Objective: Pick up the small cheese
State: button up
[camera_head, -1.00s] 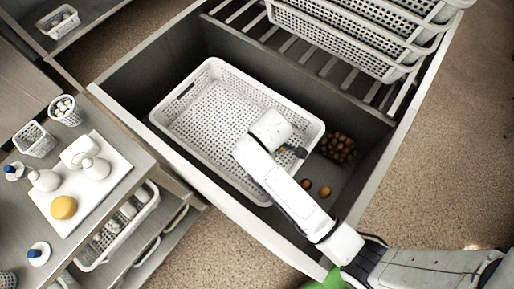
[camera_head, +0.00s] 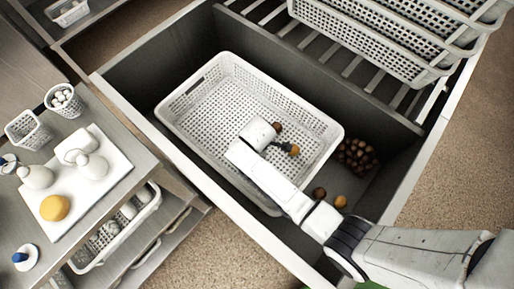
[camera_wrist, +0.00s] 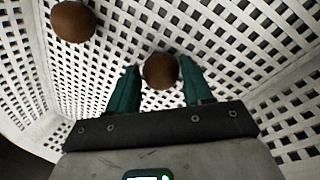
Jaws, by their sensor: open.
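My gripper (camera_head: 285,148) is over the white perforated basket (camera_head: 190,97) in the head view, its green fingers apart. In the wrist view, a round brown ball (camera_wrist: 160,71) sits between the open fingertips (camera_wrist: 158,78); whether they touch it is unclear. An orange-brown ball (camera_head: 294,150) shows at the gripper in the head view. Another brown ball (camera_head: 277,127) lies just beyond in the basket, and a brown ball (camera_wrist: 72,21) is at the wrist view's upper left. A yellow round piece (camera_head: 55,207), possibly cheese, lies on a white board at left. I cannot tell which item is the small cheese.
The basket stands in a grey bin (camera_head: 130,80). Several brown balls (camera_head: 356,154) are heaped in its right corner, and two lie loose (camera_head: 340,201) on its floor. Stacked baskets (camera_head: 360,45) are behind. A side table (camera_head: 105,215) with white jars is at left.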

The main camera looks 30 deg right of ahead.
jog(key=shift+w+f, duration=0.1)
jog(key=shift+f, duration=0.35)
jog(key=c, duration=0.7)
